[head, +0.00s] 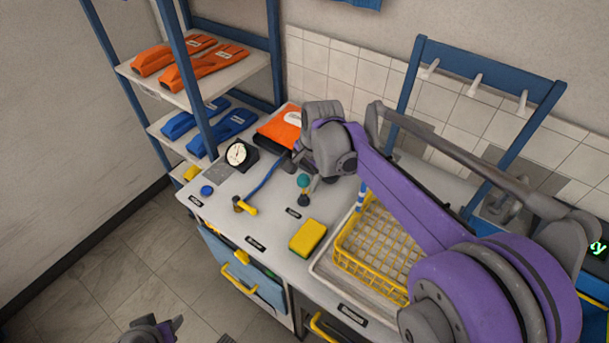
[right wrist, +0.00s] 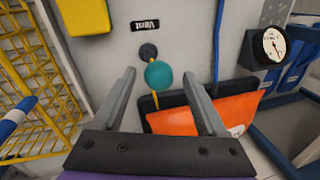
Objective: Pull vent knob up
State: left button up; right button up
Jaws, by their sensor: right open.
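The vent knob is a teal ball (head: 303,180) on a thin stem above a round dark base on the bench top. In the right wrist view the teal ball (right wrist: 159,76) sits between the tips of my open right gripper, with clear gaps on both sides; a black "Vent" label (right wrist: 145,25) lies beyond it. In the head view my right gripper (head: 305,173) is right at the knob, above the bench. The jaws are not closed on it. Part of my left gripper (head: 152,329) shows at the bottom edge, away from the bench; its jaws are unclear.
A yellow sponge (head: 308,236) and a yellow wire basket (head: 375,245) stand to the right. A blue hose (head: 264,180) with a yellow end, a dial gauge (head: 237,154) and an orange pouch (head: 280,130) lie left and behind. Shelves stand at the left.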

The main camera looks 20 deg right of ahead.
jog(key=v, duration=1)
jog(key=shift+r+p, duration=0.35)
jog(key=shift+r, duration=0.05)
jog(key=shift+s+d+f, duration=0.1)
jog(key=shift+s, duration=0.1)
